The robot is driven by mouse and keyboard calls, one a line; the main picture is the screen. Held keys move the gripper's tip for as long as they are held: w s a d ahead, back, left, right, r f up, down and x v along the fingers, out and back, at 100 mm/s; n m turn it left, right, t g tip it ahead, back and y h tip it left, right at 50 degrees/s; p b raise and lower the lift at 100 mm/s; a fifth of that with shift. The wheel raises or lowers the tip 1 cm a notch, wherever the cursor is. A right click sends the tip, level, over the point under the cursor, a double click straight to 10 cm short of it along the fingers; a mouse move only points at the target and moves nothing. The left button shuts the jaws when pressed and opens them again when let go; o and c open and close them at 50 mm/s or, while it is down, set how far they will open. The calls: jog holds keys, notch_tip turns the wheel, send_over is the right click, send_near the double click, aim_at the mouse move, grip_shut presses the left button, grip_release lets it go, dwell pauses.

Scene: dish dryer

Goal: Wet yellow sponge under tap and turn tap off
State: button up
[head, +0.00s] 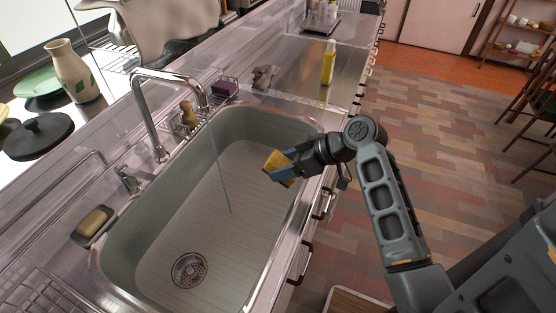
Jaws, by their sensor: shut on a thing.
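My gripper (284,176) is shut on the yellow sponge (276,162) and holds it over the right side of the sink (238,177). The chrome tap (143,96) arches over the left side of the sink. A thin stream of water (219,170) falls from its spout into the basin. The sponge is to the right of the stream and apart from it. A small chrome tap handle (128,180) stands on the counter to the left of the sink. Part of the sponge is hidden by my gripper.
A soap dish (94,227) with a yellow-green bar is at the sink's left. A wire caddy (187,123) holds a wooden brush (187,112), with a purple sponge (224,88) behind. A yellow bottle (328,65) stands on the far counter. The basin is empty, with a drain (189,269).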

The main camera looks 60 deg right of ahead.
jog(key=w+a+f+b, duration=0.1)
jog(key=w+a, duration=0.1)
jog(key=w, duration=0.4)
jog(key=w+a+f+b, duration=0.1)
jog(key=w+a+b, duration=0.1)
jog(key=w, duration=0.5)
jog(key=shift+f, duration=0.4)
dwell(0.5)
jog(key=s+d+p, duration=0.1)
jog(key=s+d, duration=0.1)
jog(key=s, duration=0.5)
jog(key=shift+s+d, duration=0.2)
jog(key=shift+s, duration=0.05)
dwell(0.4)
dwell(1.2)
jog(key=shift+p+v, duration=1.45)
jog(key=shift+v, duration=0.75)
jog(key=shift+s+d+r+p, duration=0.45)
jog(key=shift+s+r, duration=0.15)
jog(key=shift+s, duration=0.1)
